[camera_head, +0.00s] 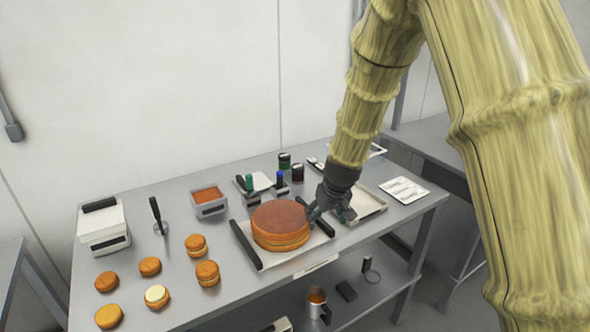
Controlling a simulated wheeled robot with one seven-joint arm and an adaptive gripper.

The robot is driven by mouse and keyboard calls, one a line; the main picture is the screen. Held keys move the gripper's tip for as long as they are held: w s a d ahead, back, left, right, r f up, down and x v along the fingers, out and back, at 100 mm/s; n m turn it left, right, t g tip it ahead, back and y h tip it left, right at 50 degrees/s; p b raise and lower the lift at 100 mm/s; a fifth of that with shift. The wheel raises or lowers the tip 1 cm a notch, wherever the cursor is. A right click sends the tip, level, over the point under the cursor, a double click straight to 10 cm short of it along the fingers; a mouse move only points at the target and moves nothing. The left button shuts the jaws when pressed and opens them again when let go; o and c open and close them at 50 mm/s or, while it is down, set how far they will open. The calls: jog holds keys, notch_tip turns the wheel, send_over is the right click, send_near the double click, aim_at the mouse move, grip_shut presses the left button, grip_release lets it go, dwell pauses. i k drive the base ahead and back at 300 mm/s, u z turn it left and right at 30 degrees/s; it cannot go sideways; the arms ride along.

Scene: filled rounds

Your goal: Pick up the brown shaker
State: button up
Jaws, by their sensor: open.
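A small dark brown container (298,173), which looks like the brown shaker, stands upright near the back of the steel table, just left of my arm. A similar dark container with green on it (284,161) stands behind it. My gripper (330,215) is open and points down between the round brown cake (281,224) and the shallow tray at the right. It is in front of and to the right of the brown shaker, apart from it. I cannot tell whether its fingers touch the cake or its tray.
The cake sits on a tray with dark handles (246,245). Green-topped (249,183) and blue-topped (280,179) items stand left of the shaker. A shallow tray (368,207) lies right, partly behind my gripper. Several filled rounds (207,272) occupy the front left.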

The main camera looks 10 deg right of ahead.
aim_at(297, 168)
jog(key=i, duration=1.15)
